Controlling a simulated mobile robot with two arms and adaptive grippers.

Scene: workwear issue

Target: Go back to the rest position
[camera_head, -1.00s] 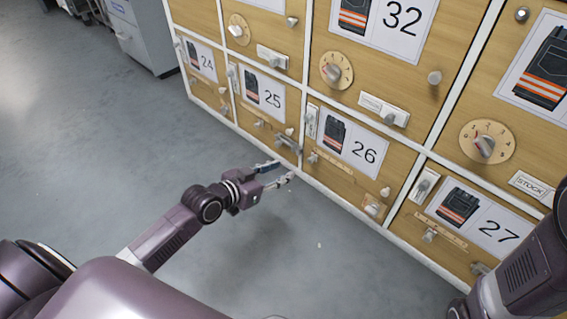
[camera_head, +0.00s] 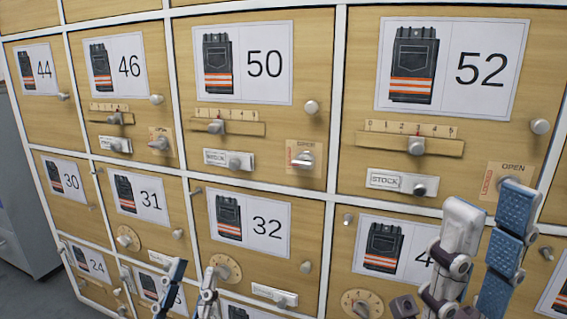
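My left gripper (camera_head: 191,270) rises from the bottom edge, left of centre, in front of the lower lockers. Its two fingers stand apart with nothing between them. My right gripper (camera_head: 488,203) is at the lower right, closer to the camera, in front of the lockers below 52. Its fingers point up, one showing blue pads, with an empty gap between them. It partly hides the locker card at the lower right. Most of both arms is out of view.
A wall of wooden lockers (camera_head: 320,185) fills the view, with number cards such as 50 (camera_head: 265,64) and 52 (camera_head: 480,68), knobs, sliders and dials. The doors in view look shut. A grey cabinet (camera_head: 18,190) and some floor show at the left.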

